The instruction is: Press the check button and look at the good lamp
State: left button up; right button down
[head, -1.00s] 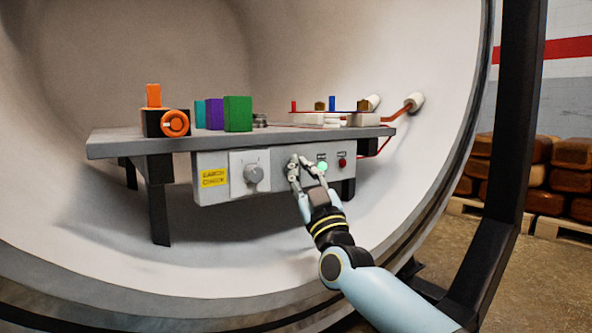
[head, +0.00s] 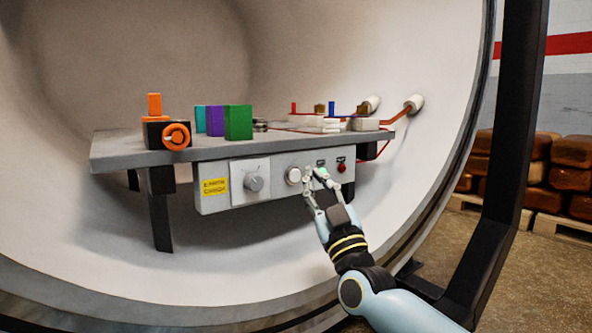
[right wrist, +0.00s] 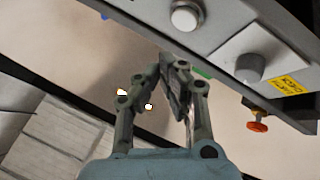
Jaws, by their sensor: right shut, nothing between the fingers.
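The grey control panel (head: 222,199) hangs under the front edge of the bench. Its round pale check button (head: 293,176) is uncovered and also shows in the right wrist view (right wrist: 186,16). My right gripper (head: 314,179) is shut and empty, just right of the button and in front of the good lamp's place. The fingertips hide most of that lamp; a pale green patch shows there, and I cannot tell if it is lit. In the right wrist view the shut fingers (right wrist: 175,72) sit below the button, apart from it. My left gripper is not in view.
A grey knob (head: 254,184) and yellow label (head: 214,187) are left of the button; a red lamp (head: 341,167) is right. Coloured blocks (head: 238,122) and an orange-wheeled fixture (head: 175,136) stand on the bench (head: 112,152). A dark post (head: 507,150) rises at right.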

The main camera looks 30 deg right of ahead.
jog(key=shift+s+p, duration=0.4)
jog(key=shift+s, duration=0.55)
jog(key=shift+f, duration=0.1)
